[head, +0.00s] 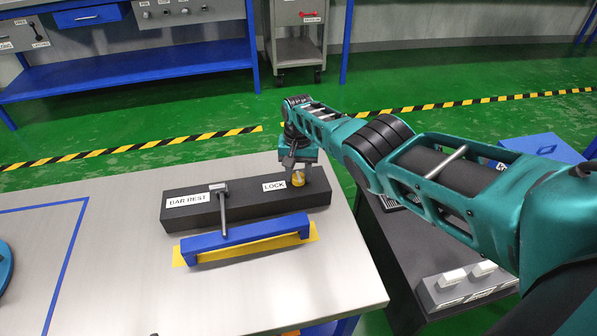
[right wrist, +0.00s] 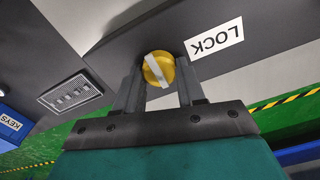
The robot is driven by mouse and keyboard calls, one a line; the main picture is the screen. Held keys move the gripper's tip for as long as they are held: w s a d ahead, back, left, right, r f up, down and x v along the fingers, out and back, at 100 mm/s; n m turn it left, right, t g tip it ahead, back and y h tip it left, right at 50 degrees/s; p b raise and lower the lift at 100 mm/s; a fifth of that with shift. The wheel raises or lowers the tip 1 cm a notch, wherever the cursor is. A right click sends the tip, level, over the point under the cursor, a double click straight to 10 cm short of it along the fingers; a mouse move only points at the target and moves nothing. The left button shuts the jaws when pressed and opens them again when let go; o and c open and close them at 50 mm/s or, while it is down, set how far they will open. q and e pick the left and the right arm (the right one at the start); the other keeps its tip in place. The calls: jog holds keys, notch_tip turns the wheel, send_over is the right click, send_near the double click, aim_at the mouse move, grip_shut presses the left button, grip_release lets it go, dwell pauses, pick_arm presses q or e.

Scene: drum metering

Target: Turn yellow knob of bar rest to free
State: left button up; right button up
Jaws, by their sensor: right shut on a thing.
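The bar rest (head: 245,200) is a long dark block on the table, with a "BAR REST" label and a "LOCK" label (head: 274,185) on its front face. The yellow knob (head: 299,179) sits near its right end, beside "LOCK". In the right wrist view the knob (right wrist: 158,69) shows a pale stripe across its face, and the "LOCK" label (right wrist: 214,39) is beside it. My right gripper (head: 298,166) is at the knob from above, its two fingers on either side, shut on it. My left gripper is not in view.
A grey handle (head: 222,212) stands out from the bar rest above a blue bar (head: 246,239) on a yellow strip. A dark side unit with pale switches (head: 467,284) stands right of the table. The table's left part is mostly bare.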

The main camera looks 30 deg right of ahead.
aim_at(299, 175)
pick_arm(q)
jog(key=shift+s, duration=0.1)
pick_arm(e)
jog(key=o, duration=1.1)
jog(key=shift+c, duration=0.2)
notch_tip(299, 175, up, 7)
jog(key=p, duration=0.5)
jog(key=shift+p, duration=0.4)
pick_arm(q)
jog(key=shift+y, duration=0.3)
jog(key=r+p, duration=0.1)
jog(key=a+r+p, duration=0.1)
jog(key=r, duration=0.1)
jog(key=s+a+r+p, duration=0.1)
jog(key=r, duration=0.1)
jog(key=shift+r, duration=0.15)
pick_arm(e)
notch_tip(299, 175, up, 6)
